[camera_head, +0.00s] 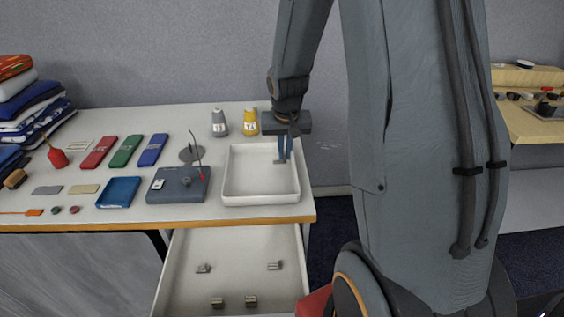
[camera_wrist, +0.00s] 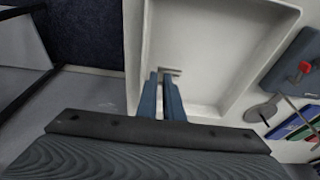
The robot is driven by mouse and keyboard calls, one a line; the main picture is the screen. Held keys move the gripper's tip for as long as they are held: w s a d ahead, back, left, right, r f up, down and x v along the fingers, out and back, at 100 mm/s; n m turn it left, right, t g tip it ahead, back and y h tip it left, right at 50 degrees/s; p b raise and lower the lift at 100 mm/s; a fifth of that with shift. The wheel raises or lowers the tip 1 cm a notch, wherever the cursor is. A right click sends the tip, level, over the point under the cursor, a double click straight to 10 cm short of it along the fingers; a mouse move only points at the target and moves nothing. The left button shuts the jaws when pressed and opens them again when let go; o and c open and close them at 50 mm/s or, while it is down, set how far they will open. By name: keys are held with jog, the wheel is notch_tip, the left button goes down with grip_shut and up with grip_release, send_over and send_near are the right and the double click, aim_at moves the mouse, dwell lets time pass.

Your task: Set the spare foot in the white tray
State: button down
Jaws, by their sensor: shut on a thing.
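The white tray (camera_head: 232,190) stands at the right end of the table, and it also fills the upper middle of the wrist view (camera_wrist: 215,92). My gripper (camera_head: 285,158) reaches down inside the tray's walls, with its blue fingers shut on a small grey metal foot. The spare foot (camera_head: 278,162) shows at the fingertips, within the tray's outline. In the wrist view the foot (camera_wrist: 171,71) pokes out beyond the fingertips (camera_wrist: 161,78); the fingers hide part of it. I cannot tell whether the foot touches the tray floor.
An open white drawer (camera_head: 235,245) below the table holds several similar metal pieces. A grey device (camera_head: 178,186) and a blue bin (camera_head: 118,192) stand left of the tray. Grey (camera_head: 219,123) and yellow (camera_head: 249,122) thread cones stand behind it. The rest of the tray is bare.

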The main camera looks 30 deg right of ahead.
aim_at(285, 163)
jog(key=shift+f, duration=2.15)
jog(key=shift+f, duration=0.2)
jog(key=c, duration=1.9)
grip_release()
jog(key=shift+r, duration=0.1)
